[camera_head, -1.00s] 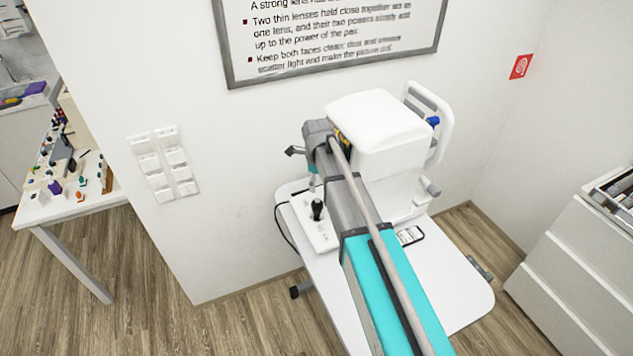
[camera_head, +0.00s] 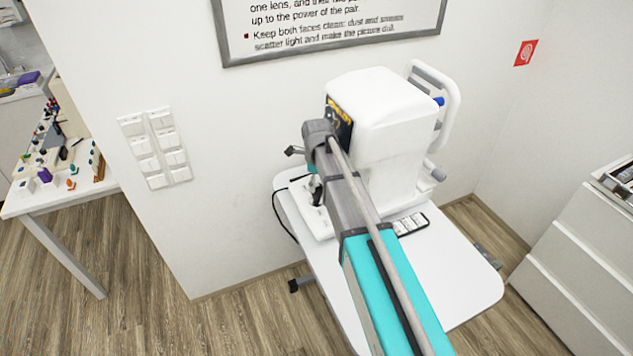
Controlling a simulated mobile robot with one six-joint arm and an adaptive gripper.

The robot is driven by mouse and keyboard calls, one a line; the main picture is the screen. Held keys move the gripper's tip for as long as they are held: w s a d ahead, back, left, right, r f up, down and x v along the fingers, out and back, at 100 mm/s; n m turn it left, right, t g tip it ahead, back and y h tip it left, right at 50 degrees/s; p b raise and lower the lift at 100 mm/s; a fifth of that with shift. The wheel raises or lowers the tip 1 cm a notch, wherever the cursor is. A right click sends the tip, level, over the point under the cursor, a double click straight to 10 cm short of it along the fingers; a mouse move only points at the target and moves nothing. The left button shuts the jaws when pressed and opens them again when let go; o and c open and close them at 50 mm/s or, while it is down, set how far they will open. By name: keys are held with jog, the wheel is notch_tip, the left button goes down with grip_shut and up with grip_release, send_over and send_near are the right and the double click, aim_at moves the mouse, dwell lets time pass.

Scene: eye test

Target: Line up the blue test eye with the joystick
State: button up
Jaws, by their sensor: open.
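The blue test eye (camera_head: 438,101) is a small blue spot by the white frame on the right of a white eye-test machine (camera_head: 385,115). The machine stands on a white table (camera_head: 455,285). A black joystick (camera_head: 317,198) rises from the machine's pale base at the left. My arm crosses in front of the machine and hides part of it. My gripper (camera_head: 315,186) points down at the joystick, small and partly hidden by my arm. I cannot tell whether it touches the joystick. A dark screen with yellow marks shows just behind my wrist.
A black-and-white keypad-like item (camera_head: 410,224) lies on the table beside my arm. A dark cable hangs at the table's left edge. White drawers (camera_head: 570,265) stand at the right, a cluttered side table (camera_head: 60,195) at the left. The wall is close behind the machine.

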jog(key=shift+f+b, duration=0.95)
jog(key=shift+f, duration=0.3)
jog(key=c, duration=1.2)
jog(key=shift+c, duration=0.2)
jog(key=shift+w+d, duration=0.1)
jog(key=shift+w, duration=1.65)
jog(key=o, duration=1.2)
jog(key=shift+c, duration=0.2)
jog(key=shift+o, duration=0.4)
